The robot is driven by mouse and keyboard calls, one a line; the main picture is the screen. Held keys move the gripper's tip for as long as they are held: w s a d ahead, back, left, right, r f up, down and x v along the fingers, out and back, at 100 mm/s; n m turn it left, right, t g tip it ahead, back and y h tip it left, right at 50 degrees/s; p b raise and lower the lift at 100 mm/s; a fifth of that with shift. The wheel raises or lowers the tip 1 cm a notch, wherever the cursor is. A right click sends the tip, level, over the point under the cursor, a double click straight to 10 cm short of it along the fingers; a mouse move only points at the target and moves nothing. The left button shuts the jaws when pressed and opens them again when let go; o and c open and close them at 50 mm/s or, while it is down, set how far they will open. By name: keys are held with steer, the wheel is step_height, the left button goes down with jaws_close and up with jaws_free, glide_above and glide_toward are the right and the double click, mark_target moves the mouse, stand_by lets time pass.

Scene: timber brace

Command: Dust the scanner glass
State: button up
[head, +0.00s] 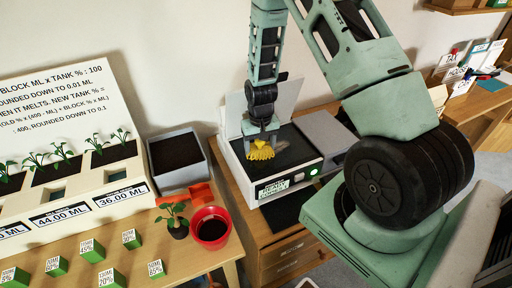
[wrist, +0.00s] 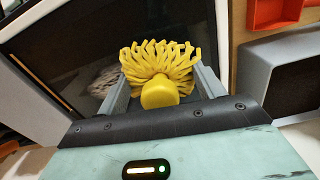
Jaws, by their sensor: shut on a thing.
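The scanner (head: 310,165) is a light box with dark glass (head: 293,146) on top and a raised lid (head: 236,108) behind. My gripper (head: 262,145) is over the left part of the glass, shut on a yellow duster (head: 261,153). In the wrist view the duster (wrist: 160,68) sits between my gripper's two fingers (wrist: 160,85), its strands pointing away from me. A greyish smudge shows on the glass beside the duster, and a pale fuzzy patch shows on the dark glass (wrist: 60,60) in the wrist view. Whether the duster touches the glass is unclear.
A grey bin of soil (head: 178,160), a red pot (head: 210,228) and a potted seedling (head: 176,222) stand left of the scanner. Small green blocks (head: 92,250) lie on the front-left table. A grey box (head: 327,138) adjoins the scanner's right side.

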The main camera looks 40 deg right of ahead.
mark_target(288, 143)
steer(key=shift+s+d+f, duration=0.1)
steer(key=shift+s+d, duration=0.35)
steer(key=shift+d, duration=1.4)
steer(key=shift+s+d+f, duration=0.1)
steer(key=shift+s+d, duration=0.4)
steer(key=shift+d, duration=1.35)
steer(key=shift+s+d, duration=0.45)
steer(key=shift+d, duration=1.4)
steer(key=shift+f+b, duration=0.1)
steer(key=shift+b, duration=0.2)
steer(key=shift+a, duration=0.1)
